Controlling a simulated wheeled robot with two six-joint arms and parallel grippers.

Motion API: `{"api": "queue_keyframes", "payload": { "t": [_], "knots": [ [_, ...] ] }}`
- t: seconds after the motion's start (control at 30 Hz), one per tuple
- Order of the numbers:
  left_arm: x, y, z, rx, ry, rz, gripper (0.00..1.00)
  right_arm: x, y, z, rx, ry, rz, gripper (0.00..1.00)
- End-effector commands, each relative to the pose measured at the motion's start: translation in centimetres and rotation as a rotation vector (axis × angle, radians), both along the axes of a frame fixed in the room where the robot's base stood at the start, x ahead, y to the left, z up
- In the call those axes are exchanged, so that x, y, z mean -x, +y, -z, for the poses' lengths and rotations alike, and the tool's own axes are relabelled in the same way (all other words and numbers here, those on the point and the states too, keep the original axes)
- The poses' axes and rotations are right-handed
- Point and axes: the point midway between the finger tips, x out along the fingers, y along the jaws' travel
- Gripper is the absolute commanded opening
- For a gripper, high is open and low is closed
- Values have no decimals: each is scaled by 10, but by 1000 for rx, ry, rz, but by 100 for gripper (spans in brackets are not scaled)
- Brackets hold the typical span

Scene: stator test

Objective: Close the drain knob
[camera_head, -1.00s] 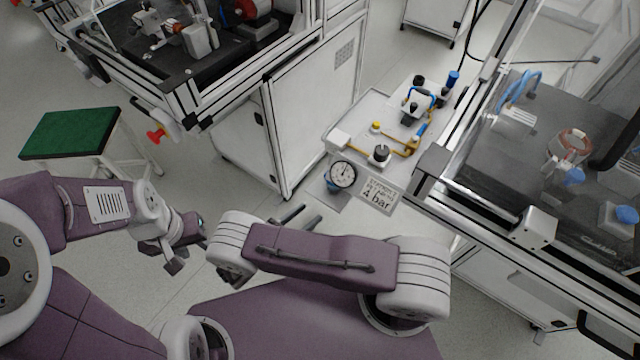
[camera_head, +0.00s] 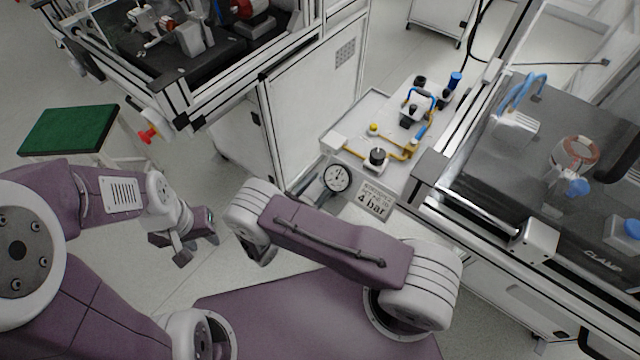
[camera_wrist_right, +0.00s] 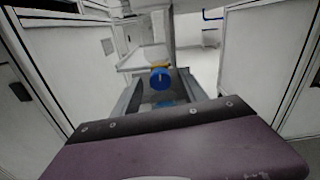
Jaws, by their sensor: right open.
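In the right wrist view a round blue knob-like part (camera_wrist_right: 160,79) with a small yellow mark shows ahead, between the fingers of my right gripper (camera_wrist_right: 157,88). The gripper is open; I cannot tell whether it touches the part. I cannot be certain that this is the drain knob. In the head view a round pressure gauge (camera_head: 337,177) stands beside a "4 bar" sign (camera_head: 375,201). My right gripper is largely hidden by its arm there, with its fingers just left of the gauge. My left gripper (camera_head: 197,248) is apart from the panel, empty, its fingers apparently spread.
A white bench panel (camera_head: 351,117) carries yellow pipes (camera_head: 398,155), a black knob (camera_head: 377,157) and valves. A machine frame (camera_head: 513,232) stands close on the right, and a white cabinet (camera_head: 315,115) on the left. A green-topped stool (camera_head: 70,130) stands far left.

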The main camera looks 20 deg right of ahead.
Motion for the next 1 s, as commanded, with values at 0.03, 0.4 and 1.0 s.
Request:
{"api": "queue_keyframes", "payload": {
  "t": [0.03,0.4,1.0],
  "knots": [
    [0,0,0,0,0,0,36,0,-1,0,0,0,0,50],
    [0,0,0,0,0,0,36,0,0,0,0,0,-1,0],
    [0,0,-1,0,0,0,36,0,0,0,-136,-172,-1,0]
  ]
}}
